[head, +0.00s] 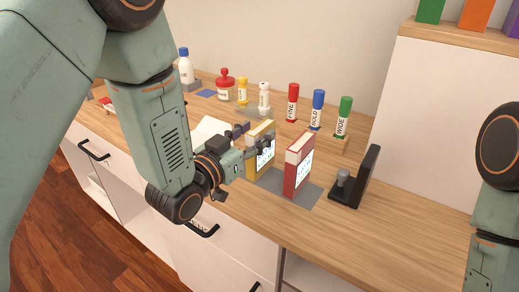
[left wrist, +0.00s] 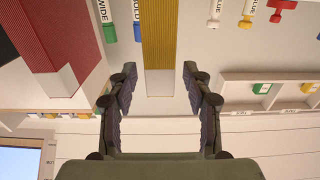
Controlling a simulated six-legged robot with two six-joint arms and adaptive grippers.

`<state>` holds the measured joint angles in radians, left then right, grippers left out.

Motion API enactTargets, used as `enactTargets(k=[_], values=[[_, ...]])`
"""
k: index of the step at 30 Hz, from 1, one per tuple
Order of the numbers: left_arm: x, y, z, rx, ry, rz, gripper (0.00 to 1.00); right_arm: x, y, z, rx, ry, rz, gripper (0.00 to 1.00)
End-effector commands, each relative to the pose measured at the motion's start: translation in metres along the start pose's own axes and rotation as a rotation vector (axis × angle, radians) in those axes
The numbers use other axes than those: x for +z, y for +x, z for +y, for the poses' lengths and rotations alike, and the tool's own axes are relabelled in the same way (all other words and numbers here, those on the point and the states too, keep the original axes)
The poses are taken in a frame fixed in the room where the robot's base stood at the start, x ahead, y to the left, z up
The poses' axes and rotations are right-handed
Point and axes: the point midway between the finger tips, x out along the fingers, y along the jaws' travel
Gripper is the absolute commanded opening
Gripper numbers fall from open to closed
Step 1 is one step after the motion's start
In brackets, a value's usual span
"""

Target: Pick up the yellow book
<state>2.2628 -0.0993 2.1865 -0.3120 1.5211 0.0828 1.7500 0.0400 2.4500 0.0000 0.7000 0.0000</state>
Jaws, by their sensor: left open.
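The yellow book (head: 252,163) stands upright on a grey mat (head: 270,181) on the wooden cabinet top, partly hidden by my left gripper (head: 254,140). In the left wrist view the yellow book (left wrist: 159,45) shows its spine, lined up between the two open fingers of the left gripper (left wrist: 159,80), with a gap on each side. Whether the fingertips reach past the book's near edge cannot be told for certain. My right gripper is out of view; only part of the right arm shows.
A black bookend (head: 368,175) is further right. Red (head: 292,103), blue (head: 317,110) and green (head: 343,118) markers stand behind. The front right counter is clear.

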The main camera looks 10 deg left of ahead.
Motion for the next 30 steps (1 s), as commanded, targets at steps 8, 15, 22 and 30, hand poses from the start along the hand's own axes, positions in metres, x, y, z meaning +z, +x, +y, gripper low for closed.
enactTargets(k=[8, 15, 22, 30], values=[[0.001, 0.028, -0.002, 0.0, 0.0, -0.001, 0.5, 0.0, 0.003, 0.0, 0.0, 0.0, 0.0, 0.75], [0.001, 0.029, -0.003, -0.001, -0.001, -0.001, 0.47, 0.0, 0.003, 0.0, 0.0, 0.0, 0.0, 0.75], [0.0, 0.029, -0.003, -0.001, -0.001, -0.001, 0.28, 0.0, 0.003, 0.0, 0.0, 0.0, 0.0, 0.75], [0.0, 0.029, -0.003, -0.001, -0.001, -0.001, 0.05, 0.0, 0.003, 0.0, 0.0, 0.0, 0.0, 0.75]])
